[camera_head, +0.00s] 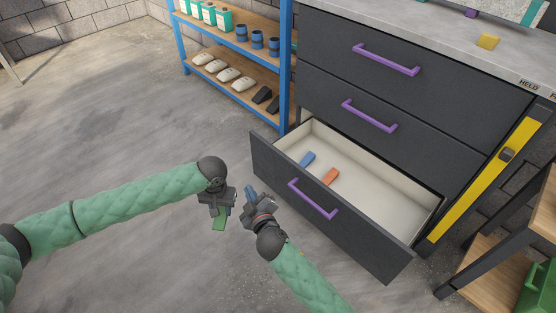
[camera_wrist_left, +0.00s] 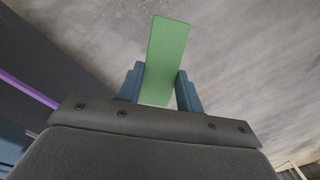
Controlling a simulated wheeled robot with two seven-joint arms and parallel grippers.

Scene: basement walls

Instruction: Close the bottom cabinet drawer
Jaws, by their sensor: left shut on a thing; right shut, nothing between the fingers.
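The dark grey cabinet's bottom drawer (camera_head: 340,225) is pulled out in the head view, with a purple handle (camera_head: 313,200) on its front. Inside it lie a blue block (camera_head: 307,159) and an orange block (camera_head: 331,177). My left gripper (camera_head: 220,213) is in front of the drawer's left part, shut on a green block (camera_head: 219,224). The green block (camera_wrist_left: 164,62) also shows between the blue fingers in the left wrist view. My right gripper (camera_head: 250,193) is shut and empty, between the left gripper and the drawer front, apart from the handle.
The two upper drawers (camera_head: 365,75) are shut. A blue-framed shelf (camera_head: 284,70) with bottles, cups and shoes stands left of the cabinet. A wooden-topped rack (camera_head: 480,265) stands at the lower right. A yellow block (camera_head: 488,41) lies on the counter. The floor at left is clear.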

